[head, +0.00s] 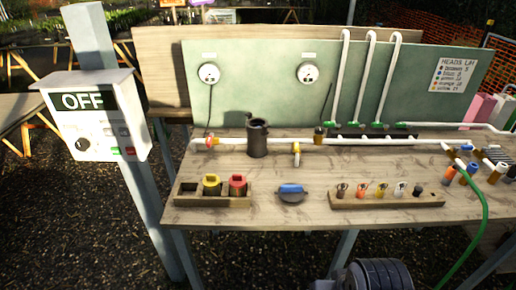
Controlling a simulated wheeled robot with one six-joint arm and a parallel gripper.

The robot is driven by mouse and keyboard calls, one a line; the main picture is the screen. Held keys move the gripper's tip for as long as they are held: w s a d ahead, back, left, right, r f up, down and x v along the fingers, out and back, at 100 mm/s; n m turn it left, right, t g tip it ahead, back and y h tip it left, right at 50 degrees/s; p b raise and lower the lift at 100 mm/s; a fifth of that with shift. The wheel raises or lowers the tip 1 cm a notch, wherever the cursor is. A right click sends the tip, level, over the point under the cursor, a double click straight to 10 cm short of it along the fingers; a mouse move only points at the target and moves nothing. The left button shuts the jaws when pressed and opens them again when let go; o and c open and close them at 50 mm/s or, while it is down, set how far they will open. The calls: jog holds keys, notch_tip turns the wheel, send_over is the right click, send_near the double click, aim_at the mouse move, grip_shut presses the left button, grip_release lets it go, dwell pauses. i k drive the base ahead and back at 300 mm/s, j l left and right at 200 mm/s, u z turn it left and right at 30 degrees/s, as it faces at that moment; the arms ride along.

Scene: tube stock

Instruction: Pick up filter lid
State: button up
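A dark grey round lid with a blue bar handle on top (291,192) lies on the wooden workbench near its front edge; I take it to be the filter lid. It stands alone, apart from the wooden holders on either side. A dark, upright, open-topped cylinder (257,139), which looks like the filter housing, stands behind it and to the left on the white pipe line. My gripper is not in view, and nothing is seen touching the lid.
A wooden tray (187,202) with yellow and red pieces sits left of the lid. A wooden rack (387,201) of several small coloured parts sits right. A white pipe (370,142) and yellow-handled valve (296,153) run behind. A control box reading OFF (92,115) hangs on a post.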

aim_at(291, 192)
jog(key=i+j+z, duration=0.35)
jog(key=i+j, duration=0.15)
jog(key=j, duration=0.2)
jog(key=i+j+z, duration=0.2)
jog(key=j, duration=0.2)
